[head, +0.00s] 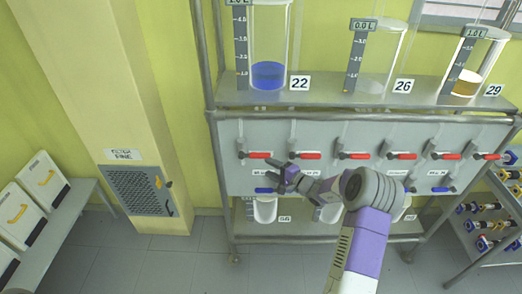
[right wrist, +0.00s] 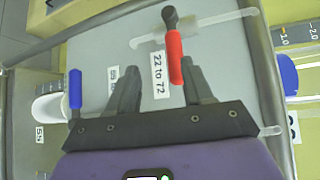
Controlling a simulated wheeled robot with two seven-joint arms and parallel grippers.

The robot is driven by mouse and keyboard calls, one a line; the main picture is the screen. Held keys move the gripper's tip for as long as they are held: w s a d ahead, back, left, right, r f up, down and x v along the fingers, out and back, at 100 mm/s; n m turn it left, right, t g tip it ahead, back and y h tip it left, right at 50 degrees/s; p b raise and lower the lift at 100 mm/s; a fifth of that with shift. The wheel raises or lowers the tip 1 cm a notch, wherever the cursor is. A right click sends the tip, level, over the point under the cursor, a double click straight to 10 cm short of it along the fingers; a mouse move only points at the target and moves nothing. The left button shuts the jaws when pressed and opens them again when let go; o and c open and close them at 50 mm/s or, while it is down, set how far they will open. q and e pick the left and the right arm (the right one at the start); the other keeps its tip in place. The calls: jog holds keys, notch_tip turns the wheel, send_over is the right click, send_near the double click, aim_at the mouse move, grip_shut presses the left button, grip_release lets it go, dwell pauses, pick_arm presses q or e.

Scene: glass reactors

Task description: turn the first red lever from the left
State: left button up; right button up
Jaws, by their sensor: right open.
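The first red lever from the left (head: 257,155) lies roughly horizontal on the grey panel, below the cylinder marked 22. My right gripper (head: 274,176) is open in front of the panel, just below this lever and near the blue lever (head: 264,190). In the right wrist view, the red lever (right wrist: 174,58) reaches into the space between the open fingers of my right gripper (right wrist: 160,72), close to the right finger. A label reading "22 to 72" is beside it. The blue lever (right wrist: 75,90) is outside the left finger. My left gripper is not in view.
More red levers (head: 358,155) run in a row to the right. Glass cylinders (head: 269,45) stand on the metal shelf above, and lower vessels (head: 264,211) stand beneath the panel. A rack upright (head: 218,170) is left of the panel. The floor in front is clear.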

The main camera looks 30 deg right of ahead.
aim_at(264, 157)
jog(key=shift+w+d+r+t, duration=0.25)
jog(key=shift+d+r+t, duration=0.15)
jog(key=shift+d+r, duration=0.3)
jog(key=shift+w+a+r, duration=0.1)
jog(key=shift+w+r, duration=0.05)
jog(key=shift+w, duration=0.2)
jog(key=x, duration=0.3)
jog(key=p+x, duration=0.1)
jog(key=x, duration=0.2)
jog(key=shift+w+f, duration=0.25)
jog(key=shift+w, duration=0.05)
grip_shut()
